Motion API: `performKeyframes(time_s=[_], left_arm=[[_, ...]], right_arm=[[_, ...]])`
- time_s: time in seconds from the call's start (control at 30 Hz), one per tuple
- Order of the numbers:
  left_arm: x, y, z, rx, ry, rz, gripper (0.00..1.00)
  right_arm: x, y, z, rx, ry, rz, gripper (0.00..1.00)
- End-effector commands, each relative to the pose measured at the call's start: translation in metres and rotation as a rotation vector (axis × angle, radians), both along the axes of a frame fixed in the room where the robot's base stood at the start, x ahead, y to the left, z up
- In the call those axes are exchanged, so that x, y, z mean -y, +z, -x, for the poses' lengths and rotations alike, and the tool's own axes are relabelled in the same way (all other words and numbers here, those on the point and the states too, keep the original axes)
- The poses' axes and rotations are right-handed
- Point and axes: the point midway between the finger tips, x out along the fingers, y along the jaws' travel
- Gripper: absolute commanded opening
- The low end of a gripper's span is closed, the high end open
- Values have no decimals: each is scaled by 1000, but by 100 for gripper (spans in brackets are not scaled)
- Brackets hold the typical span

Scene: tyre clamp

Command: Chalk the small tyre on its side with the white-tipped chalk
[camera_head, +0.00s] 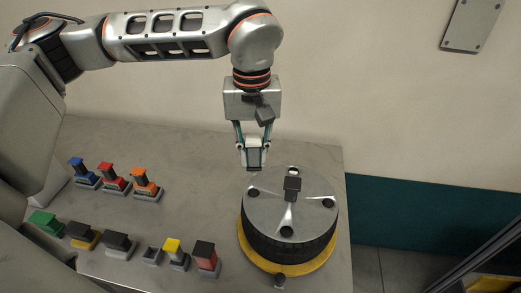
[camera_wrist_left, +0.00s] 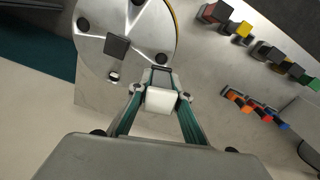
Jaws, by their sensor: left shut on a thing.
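The small tyre (camera_head: 290,247) lies flat on a yellow round base (camera_head: 288,268) at the right of the grey table, its black side wall facing out. A metal clamp plate (camera_head: 265,205) with several dark holes covers its top; the plate also shows in the left wrist view (camera_wrist_left: 95,22). My left gripper (camera_head: 256,165) points down just behind the tyre, above the table and apart from the tyre. It is shut on a block-like piece with a white face (camera_wrist_left: 160,99), seemingly the white-tipped chalk; its lower end is unclear. My right gripper is in neither view.
Blue (camera_head: 78,168), red (camera_head: 108,174) and orange (camera_head: 143,181) pieces stand in holders at the left. A front row holds green (camera_head: 45,222), dark, yellow (camera_head: 173,250) and red-brown (camera_head: 206,257) pieces, with a small grey holder (camera_head: 151,256) among them. Bare table separates the rows from the tyre.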

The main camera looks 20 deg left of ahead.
Motion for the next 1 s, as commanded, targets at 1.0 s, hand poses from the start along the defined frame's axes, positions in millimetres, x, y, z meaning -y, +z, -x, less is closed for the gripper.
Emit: performKeyframes(time_s=[1.0], left_arm=[[-1,-61,3,-2,-68,1,0]], right_arm=[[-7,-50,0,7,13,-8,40]])
